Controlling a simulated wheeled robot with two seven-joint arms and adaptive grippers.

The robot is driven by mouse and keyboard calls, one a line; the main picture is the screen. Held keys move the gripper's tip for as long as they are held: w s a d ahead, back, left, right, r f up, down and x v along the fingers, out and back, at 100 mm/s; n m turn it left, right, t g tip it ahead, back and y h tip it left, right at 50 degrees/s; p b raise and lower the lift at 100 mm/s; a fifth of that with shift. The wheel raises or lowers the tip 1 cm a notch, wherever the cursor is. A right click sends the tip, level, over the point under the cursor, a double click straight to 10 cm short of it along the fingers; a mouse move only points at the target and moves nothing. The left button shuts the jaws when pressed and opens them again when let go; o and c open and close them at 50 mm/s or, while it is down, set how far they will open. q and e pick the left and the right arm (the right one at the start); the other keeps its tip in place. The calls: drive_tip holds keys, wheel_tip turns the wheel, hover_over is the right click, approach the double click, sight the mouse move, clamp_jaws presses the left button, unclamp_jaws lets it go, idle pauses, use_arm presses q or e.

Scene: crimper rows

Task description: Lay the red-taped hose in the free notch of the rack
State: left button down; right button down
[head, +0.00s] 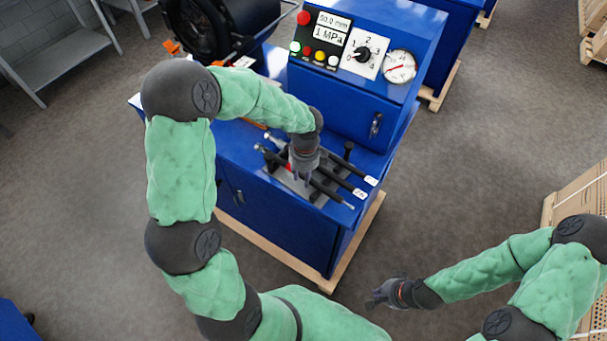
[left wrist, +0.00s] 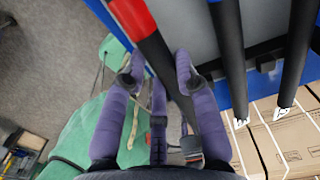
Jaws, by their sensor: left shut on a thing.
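The black red-taped hose (left wrist: 154,48) runs obliquely between the fingers of my left gripper (left wrist: 157,72), which is shut on it. In the head view my left gripper (head: 303,176) is over the rack, and a little red tape (head: 290,167) shows beside it. The hose's free end (head: 343,202) points to the lower right. Two other black hoses (left wrist: 228,60) (left wrist: 298,52) lie side by side on the rack (left wrist: 265,66), to the right of the held one. The free notch is not clear to see. My right gripper (head: 380,293) is empty, away from the bench; its fingers are unclear.
The rack stands on a blue machine bench (head: 270,220) on a wooden pallet. A control panel with a gauge (head: 398,67) rises behind it. Cartons (head: 580,200) stand at the right. The floor in front of the bench is clear.

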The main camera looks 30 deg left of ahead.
use_arm(q)
drive_tip(key=shift+f+b, duration=0.4)
drive_tip(key=shift+f, duration=0.25)
drive_tip(key=c, duration=0.9)
unclamp_jaws()
drive_tip(key=shift+o, duration=0.2)
drive_tip(key=shift+r, duration=0.1)
drive_tip(key=shift+r+p, duration=2.9)
drive_tip(key=shift+r, duration=0.05)
drive_tip(key=shift+f, duration=0.1)
